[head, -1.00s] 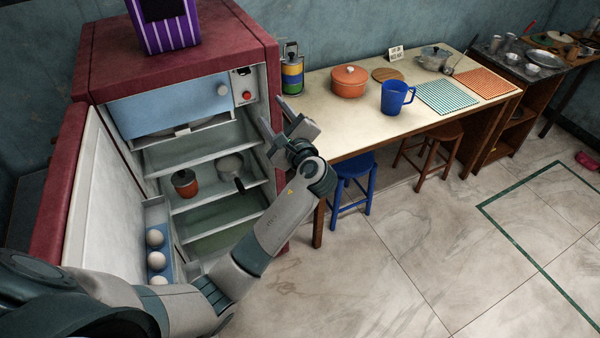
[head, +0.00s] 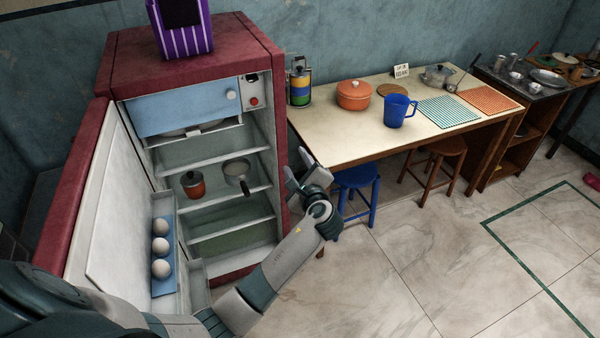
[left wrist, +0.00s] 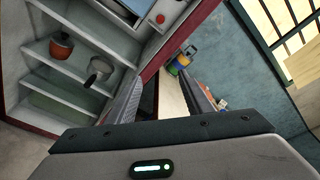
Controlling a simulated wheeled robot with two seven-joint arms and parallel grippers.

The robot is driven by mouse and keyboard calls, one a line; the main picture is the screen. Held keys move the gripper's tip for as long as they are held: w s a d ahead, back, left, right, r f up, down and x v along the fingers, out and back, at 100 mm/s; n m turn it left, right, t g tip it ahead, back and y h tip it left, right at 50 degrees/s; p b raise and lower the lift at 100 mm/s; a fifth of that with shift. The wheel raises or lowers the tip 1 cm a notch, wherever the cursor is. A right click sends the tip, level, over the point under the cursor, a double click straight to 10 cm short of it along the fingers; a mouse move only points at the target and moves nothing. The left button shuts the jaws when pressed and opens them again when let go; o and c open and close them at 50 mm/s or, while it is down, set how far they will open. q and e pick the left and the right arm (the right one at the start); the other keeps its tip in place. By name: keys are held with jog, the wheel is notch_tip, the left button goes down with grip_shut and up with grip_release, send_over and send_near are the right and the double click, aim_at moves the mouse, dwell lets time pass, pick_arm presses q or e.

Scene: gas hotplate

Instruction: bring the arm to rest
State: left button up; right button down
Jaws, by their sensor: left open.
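My left arm comes in from the lower left in the head view. Its gripper (head: 299,170) is open and empty, in front of the fridge's right edge and left of the blue stool. In the left wrist view the two fingers (left wrist: 162,95) stand apart with nothing between them. The red fridge (head: 281,150) is open, its door (head: 75,190) swung to the left. My right gripper is not in view.
The fridge holds an orange-brown pot (head: 193,185), a small pan (head: 237,171) and several eggs (head: 161,247) in the door. A table (head: 335,135) bears an orange pot (head: 354,94) and blue mug (head: 396,111). A blue stool (head: 356,178) stands under it. The floor (head: 420,260) at right is open.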

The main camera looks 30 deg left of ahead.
pick_arm(q)
jog(key=shift+s+d+f, duration=0.15)
jog(key=shift+d+f, duration=0.05)
jog(key=shift+f, duration=0.4)
